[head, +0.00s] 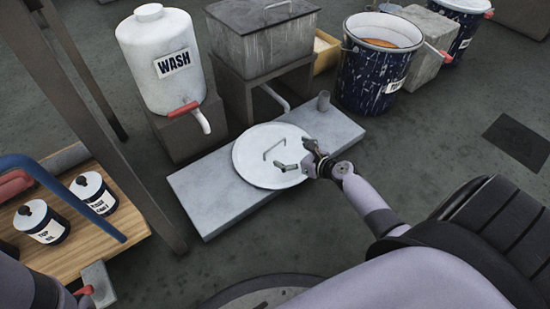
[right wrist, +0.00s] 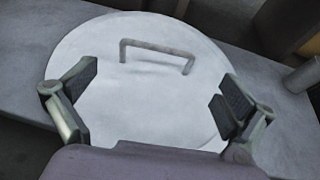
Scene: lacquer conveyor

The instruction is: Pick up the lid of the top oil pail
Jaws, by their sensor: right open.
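The pail labelled TOP and a second word that looks like OIL (head: 50,232) stands on a wooden board at the left in the head view. My left gripper is out of view; only part of my left arm shows at lower left.
A second small labelled pail (head: 95,195) stands beside the first. A blue bar (head: 75,190) arches in front of them, near a dark post (head: 130,180). The round lid lies on a grey slab (head: 210,200). A WASH container (head: 160,60) and speckled bucket (head: 365,80) stand behind.

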